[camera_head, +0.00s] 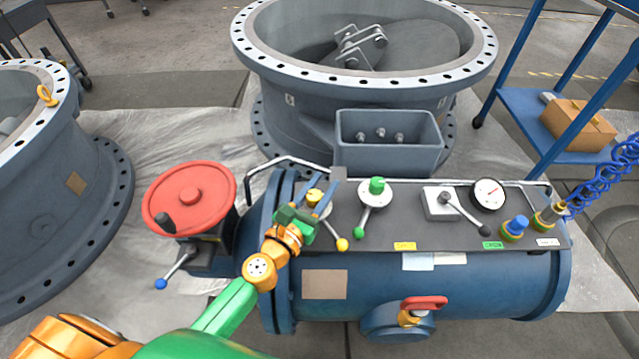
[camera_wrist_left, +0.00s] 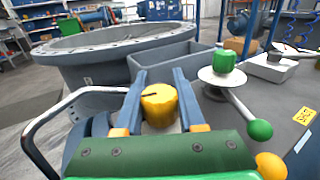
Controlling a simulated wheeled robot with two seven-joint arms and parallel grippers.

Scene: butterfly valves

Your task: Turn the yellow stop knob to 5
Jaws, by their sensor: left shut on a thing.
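The yellow stop knob (camera_head: 314,196) stands near the left end of the dark panel (camera_head: 395,225) on the blue valve body. In the left wrist view the knob (camera_wrist_left: 159,106) is round and has a short dark line on its top. My left gripper (camera_head: 320,190) is shut on it, one blue finger on each side; both fingers also show in the left wrist view (camera_wrist_left: 160,80). A yellow ball (camera_head: 342,244) on a lever sticks out just right of the gripper. No scale number can be read around the knob. My right gripper is not in view.
A green knob (camera_head: 377,186) with a green-ball lever sits close to the right of my gripper. A bent metal rail (camera_head: 290,160) stands behind and left. A red handwheel (camera_head: 190,198) is farther left. A gauge (camera_head: 488,194) sits toward the panel's right end.

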